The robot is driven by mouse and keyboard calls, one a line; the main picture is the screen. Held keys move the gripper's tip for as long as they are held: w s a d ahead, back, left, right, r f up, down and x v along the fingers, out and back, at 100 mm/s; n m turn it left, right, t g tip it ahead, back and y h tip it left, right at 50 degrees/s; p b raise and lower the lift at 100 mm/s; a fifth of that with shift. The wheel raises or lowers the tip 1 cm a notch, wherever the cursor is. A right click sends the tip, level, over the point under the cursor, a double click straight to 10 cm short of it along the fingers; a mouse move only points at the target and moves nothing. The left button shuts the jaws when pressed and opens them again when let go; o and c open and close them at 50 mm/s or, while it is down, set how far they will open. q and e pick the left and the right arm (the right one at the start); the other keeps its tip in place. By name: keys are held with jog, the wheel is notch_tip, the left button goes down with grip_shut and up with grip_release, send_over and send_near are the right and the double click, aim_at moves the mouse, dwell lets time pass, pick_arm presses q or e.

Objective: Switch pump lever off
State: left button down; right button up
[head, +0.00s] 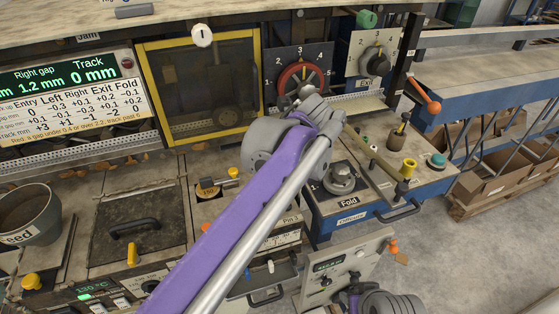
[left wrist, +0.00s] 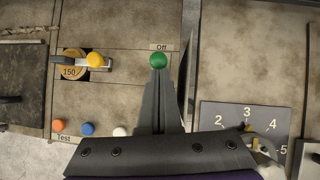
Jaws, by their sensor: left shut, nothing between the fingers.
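In the left wrist view a round green knob (left wrist: 158,61) stands just below a label reading "Off". I take it for the end of the pump lever; no pump label is readable, and its shaft is hidden. My left gripper (left wrist: 159,84) is shut and empty, with its dark fingers reaching up the picture to the knob's lower edge. Whether they touch it I cannot tell. In the head view my purple left arm crosses the middle and hides the fingers and this knob. The jaws of my right gripper do not show in either view.
A yellow-knobbed lever (left wrist: 95,60) lies over a round "150" gauge left of the green knob. Orange, blue and white buttons sit at lower left, and a numbered dial plate (left wrist: 245,122) at lower right. In the head view a yellow-framed window (head: 146,90) stands behind my arm.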

pick_arm(q)
jog(key=shift+w+a+r+g+h+p, duration=0.15)
jog(key=shift+w+g+p, duration=0.1)
jog(key=shift+w+g, duration=0.2)
jog(key=shift+w+a+r+g+h+p, duration=0.1)
jog(key=shift+w+r+g+h+p, duration=0.15)
jog(key=shift+g, duration=0.2)
jog(key=shift+w+f, duration=0.1)
jog(key=shift+w, duration=0.15)
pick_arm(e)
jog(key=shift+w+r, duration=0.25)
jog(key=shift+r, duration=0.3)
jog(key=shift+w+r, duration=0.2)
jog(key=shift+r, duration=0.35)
pick_arm(q)
jog(key=shift+w+a, duration=0.1)
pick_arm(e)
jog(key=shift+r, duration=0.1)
